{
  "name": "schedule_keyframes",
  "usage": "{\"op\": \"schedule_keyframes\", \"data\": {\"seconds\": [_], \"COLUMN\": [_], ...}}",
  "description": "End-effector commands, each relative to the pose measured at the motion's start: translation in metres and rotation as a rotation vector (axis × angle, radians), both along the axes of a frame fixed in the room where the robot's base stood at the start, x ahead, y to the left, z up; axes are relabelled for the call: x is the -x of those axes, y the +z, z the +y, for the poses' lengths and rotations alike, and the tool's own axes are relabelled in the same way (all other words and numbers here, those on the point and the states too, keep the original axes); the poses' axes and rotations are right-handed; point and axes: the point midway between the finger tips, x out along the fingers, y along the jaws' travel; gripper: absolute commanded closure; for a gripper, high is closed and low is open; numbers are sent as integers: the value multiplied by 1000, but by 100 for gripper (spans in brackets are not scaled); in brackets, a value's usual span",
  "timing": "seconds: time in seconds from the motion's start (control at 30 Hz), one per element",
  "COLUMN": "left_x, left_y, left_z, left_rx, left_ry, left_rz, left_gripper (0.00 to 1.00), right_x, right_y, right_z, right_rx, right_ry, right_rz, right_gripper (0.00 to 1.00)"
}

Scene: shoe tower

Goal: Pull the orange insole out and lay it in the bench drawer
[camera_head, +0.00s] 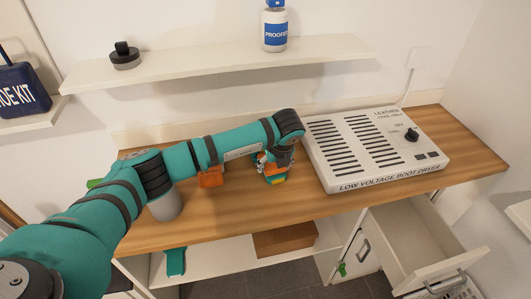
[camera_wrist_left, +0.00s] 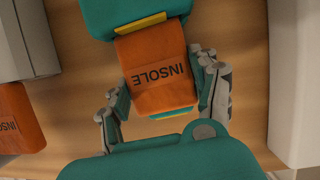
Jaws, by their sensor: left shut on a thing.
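An orange block marked INSOLE (camera_wrist_left: 160,75) lies between the fingers of my left gripper (camera_wrist_left: 165,98), which is shut on it. A teal piece with a yellow edge (camera_wrist_left: 122,14) adjoins its far end; I cannot tell whether they are still joined. In the head view my left gripper (camera_head: 273,160) is low over the bench, left of the boot dryer, and partly hides the insole (camera_head: 272,170). A second orange insole (camera_head: 211,177) is behind my forearm, also at the left wrist view's edge (camera_wrist_left: 16,118). The bench drawer (camera_head: 425,240) is open at lower right. My right gripper is out of view.
The white boot dryer (camera_head: 372,145) stands on the wooden bench (camera_head: 470,150) above the drawer. A wall shelf (camera_head: 215,65) holds a bottle (camera_head: 275,30) and a black knob-topped item (camera_head: 124,56). A brown box (camera_head: 285,240) sits on the lower shelf. The drawer looks empty.

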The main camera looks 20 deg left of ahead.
Motion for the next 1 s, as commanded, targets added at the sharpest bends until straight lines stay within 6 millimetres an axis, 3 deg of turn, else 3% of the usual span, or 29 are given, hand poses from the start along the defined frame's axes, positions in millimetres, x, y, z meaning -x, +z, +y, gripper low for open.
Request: {"op": "schedule_keyframes", "data": {"seconds": [0.07, 1.0], "left_x": [0, 9], "left_y": [0, 0], "left_z": [0, -7], "left_rx": [0, -1], "left_ry": [0, -1], "left_rz": [0, 1], "left_gripper": [96, 96], "right_x": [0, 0], "right_y": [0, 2], "right_z": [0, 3], "right_rx": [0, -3], "right_ry": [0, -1], "right_rz": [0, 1], "right_gripper": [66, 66]}}
